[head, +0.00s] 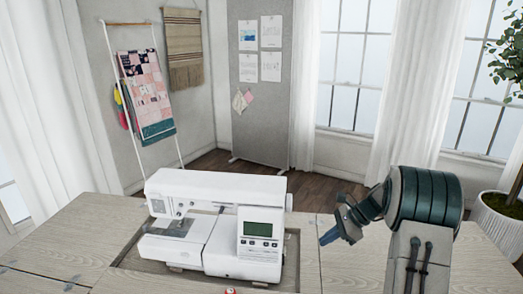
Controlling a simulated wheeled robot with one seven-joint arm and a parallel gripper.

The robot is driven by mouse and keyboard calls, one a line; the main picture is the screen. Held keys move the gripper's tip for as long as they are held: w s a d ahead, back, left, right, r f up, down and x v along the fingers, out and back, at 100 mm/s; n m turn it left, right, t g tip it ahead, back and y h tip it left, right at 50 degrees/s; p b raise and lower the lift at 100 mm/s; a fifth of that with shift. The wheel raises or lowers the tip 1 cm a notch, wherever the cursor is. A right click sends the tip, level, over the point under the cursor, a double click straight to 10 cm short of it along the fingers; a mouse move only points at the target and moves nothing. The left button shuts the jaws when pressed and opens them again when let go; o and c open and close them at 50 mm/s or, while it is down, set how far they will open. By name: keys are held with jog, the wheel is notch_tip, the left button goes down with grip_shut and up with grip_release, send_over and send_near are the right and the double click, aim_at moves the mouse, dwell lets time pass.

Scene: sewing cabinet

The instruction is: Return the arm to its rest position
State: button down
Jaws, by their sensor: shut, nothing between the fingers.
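My arm rises at the right of the head view, with its dark green and grey links folded in front of the cabinet. My gripper (331,237) is at the arm's left end, pointing down and left, and is shut with nothing in it. It appears over the wooden cabinet top (350,272), to the right of the white sewing machine (215,222), with a gap between them in the picture. The gripper's fingertips are small and dark here. The lower part of the arm runs out of the bottom of the view.
The sewing machine sits in a recess of the cabinet top. A small red item (231,291) is cut off at the bottom edge. Behind stand a grey pinboard (262,125), a quilt ladder (108,62) and windows. A potted plant (497,222) is at the right.

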jog(key=s+a+r+n+h, duration=0.2)
jog(key=s+a+r+n, duration=0.15)
jog(key=s, duration=0.35)
jog(key=s+a+r+n+h, duration=0.2)
jog(key=s+r+n, duration=0.25)
jog(key=s, duration=0.25)
jog(key=s+a+r+n+h, duration=0.2)
jog(key=s+a+r+n, duration=0.1)
jog(key=s+n, duration=0.3)
jog(key=s+n+t+h, duration=0.1)
jog(key=s+n, duration=0.3)
jog(key=s, duration=0.6)
jog(key=shift+a+n+h+p, duration=0.2)
jog(key=shift+n+h+p, duration=0.15)
jog(key=shift+h, duration=0.25)
